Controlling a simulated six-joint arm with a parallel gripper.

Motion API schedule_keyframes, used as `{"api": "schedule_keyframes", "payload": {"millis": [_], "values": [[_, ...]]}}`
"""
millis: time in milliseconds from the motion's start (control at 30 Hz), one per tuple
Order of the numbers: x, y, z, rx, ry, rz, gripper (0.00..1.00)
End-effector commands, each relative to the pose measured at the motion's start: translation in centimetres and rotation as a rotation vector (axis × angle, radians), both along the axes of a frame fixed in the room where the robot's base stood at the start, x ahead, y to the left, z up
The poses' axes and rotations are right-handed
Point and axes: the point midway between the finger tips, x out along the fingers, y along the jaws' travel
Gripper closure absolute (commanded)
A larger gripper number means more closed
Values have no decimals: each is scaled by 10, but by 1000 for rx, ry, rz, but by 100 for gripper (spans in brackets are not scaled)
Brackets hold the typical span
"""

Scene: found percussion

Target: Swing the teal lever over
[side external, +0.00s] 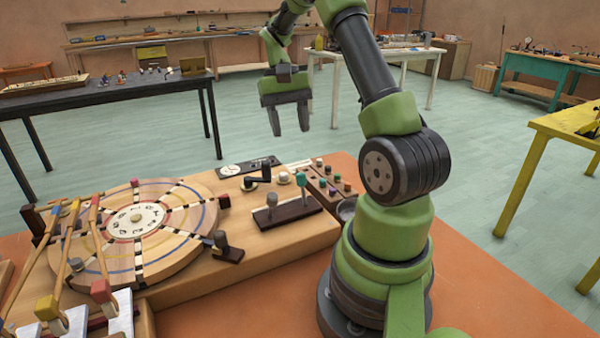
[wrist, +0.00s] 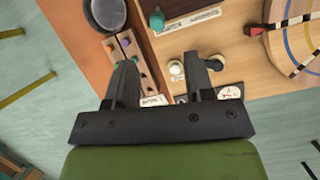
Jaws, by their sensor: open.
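The teal lever (side external: 302,181) stands upright from a dark base (side external: 287,213) on the wooden board, beside a grey-capped lever (side external: 271,200) on the same base. The teal lever's top (wrist: 157,19) also shows near the upper edge of the wrist view, beyond my fingertips. My gripper (side external: 289,120) is open and empty, raised well above the board, with its fingers pointing down. In the wrist view its two fingers (wrist: 160,65) are apart, with a white knob (wrist: 177,68) below and between them.
A round wooden disc (side external: 135,235) with coloured rings and several mallets lies left of the levers. A black crank (side external: 258,178), a strip of coloured pegs (side external: 328,186) and a grey bowl (wrist: 105,14) are close by. The air around my gripper is clear.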

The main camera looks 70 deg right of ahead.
Motion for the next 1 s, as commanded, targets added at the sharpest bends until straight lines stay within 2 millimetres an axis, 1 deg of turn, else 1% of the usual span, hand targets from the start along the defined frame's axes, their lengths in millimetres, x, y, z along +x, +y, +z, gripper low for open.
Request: {"api": "schedule_keyframes", "payload": {"millis": [100, 267, 500, 700, 833, 1000], "values": [[-4, -4, -8, 13, 17, -13, 52], [-9, 2, -25, 16, 20, -12, 52], [-20, 14, -65, 16, 20, -11, 52], [-27, 21, -89, 12, 17, -10, 52], [-29, 23, -96, 10, 15, -12, 52], [-29, 24, -97, 9, 14, -11, 52]]}}
